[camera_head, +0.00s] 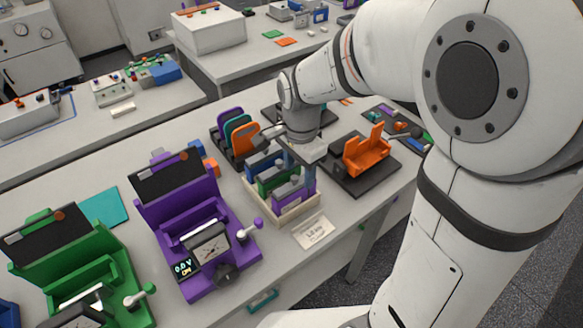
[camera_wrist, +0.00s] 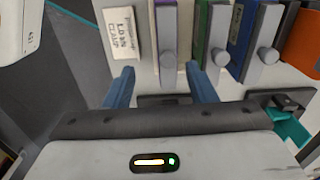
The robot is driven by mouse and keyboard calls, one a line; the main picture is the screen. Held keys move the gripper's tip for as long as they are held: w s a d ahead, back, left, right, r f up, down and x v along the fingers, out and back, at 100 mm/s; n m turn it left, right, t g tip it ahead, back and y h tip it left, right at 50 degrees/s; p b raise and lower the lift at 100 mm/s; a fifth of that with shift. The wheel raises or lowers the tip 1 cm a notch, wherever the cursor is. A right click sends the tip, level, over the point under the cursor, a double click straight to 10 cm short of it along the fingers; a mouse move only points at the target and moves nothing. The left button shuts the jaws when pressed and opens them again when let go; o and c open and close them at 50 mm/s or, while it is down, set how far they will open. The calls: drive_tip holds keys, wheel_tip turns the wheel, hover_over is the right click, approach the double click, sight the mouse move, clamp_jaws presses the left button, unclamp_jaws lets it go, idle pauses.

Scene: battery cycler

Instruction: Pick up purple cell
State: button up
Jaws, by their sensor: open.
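The purple cell (camera_head: 297,196) stands in a pale wooden tray (camera_head: 287,217), at the near end of a row with a green cell (camera_head: 275,182) and a blue cell (camera_head: 262,163). My gripper (camera_head: 297,162) is over the tray. In the wrist view, my gripper (camera_wrist: 163,82) is open, its two blue fingers apart. The green and blue cells are to the right of the fingers. I cannot tell the exact height of the fingertips over the cell.
A purple cycler (camera_head: 215,240) and a green cycler (camera_head: 80,265) stand to the left. An orange holder (camera_head: 366,150) on a black base is to the right. A rack of coloured plates (camera_head: 236,135) stands behind the tray. A printed label (camera_head: 313,233) lies in front.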

sight(294, 188)
drive_tip(key=shift+w+a+f, duration=0.1)
drive_tip(key=shift+a+f, duration=0.1)
drive_tip(key=shift+a, duration=0.05)
drive_tip(key=f, duration=0.5)
drive_tip(key=f+p, duration=0.1)
drive_tip(key=f, duration=0.1)
drive_tip(key=shift+w+a+f, duration=0.2)
drive_tip(key=shift+a+f, duration=0.05)
drive_tip(key=shift+f, duration=0.05)
drive_tip(key=shift+c, duration=0.2)
clamp_jaws()
drive_tip(key=shift+r, duration=0.1)
